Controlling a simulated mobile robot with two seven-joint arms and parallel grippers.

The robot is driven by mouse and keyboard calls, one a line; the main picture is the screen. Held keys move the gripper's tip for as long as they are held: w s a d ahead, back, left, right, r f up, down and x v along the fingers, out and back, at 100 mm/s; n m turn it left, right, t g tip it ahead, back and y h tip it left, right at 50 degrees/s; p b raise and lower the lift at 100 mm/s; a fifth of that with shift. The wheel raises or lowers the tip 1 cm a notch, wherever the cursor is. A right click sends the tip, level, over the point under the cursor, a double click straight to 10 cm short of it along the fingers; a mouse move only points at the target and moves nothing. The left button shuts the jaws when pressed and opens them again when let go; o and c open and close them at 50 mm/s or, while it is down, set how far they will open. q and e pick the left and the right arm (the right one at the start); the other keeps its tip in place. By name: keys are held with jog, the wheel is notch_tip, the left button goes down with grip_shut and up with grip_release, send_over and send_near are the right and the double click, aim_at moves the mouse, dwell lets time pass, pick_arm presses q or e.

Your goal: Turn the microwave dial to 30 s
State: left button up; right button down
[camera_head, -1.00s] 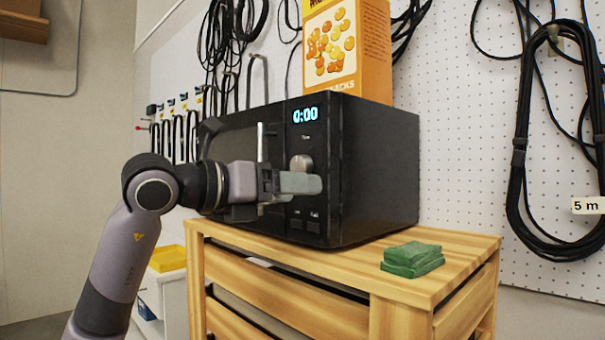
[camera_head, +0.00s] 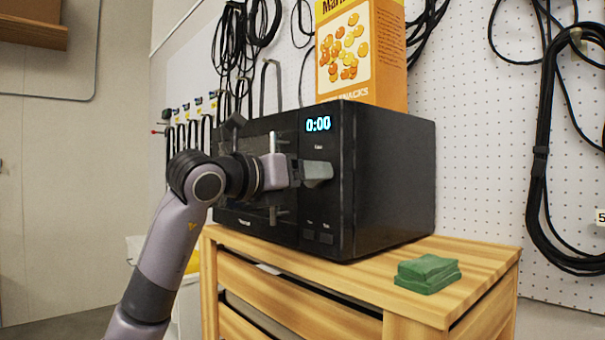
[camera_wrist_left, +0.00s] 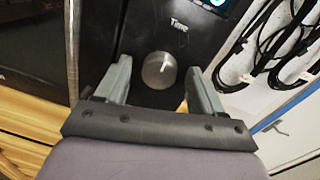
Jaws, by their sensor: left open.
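The black microwave (camera_head: 395,185) stands on a wooden cabinet, and its display (camera_head: 318,124) reads 0:00. Its round grey dial (camera_wrist_left: 159,70) lies under the word "Time" in the left wrist view, with a light pointer line tilted slightly right of straight up. My left gripper (camera_head: 322,174) is in front of the control panel and hides the dial in the head view. In the left wrist view the left gripper (camera_wrist_left: 160,85) is open, with one finger on each side of the dial and visible gaps between. My right gripper is not in view.
The microwave's upright door handle (camera_wrist_left: 72,50) is just left of the gripper. An orange snack box (camera_head: 362,50) stands on top of the microwave. Green folded cloths (camera_head: 427,273) lie on the wooden cabinet (camera_head: 480,258) at right. Black cables hang on the pegboard (camera_head: 475,130).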

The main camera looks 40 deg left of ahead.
pick_arm(q)
jog(key=c, duration=1.1)
jog(key=shift+o, duration=0.2)
jog(key=shift+m, duration=2.8)
jog(key=shift+f, duration=0.1)
jog(key=o, duration=1.1)
jog(key=shift+c, duration=0.2)
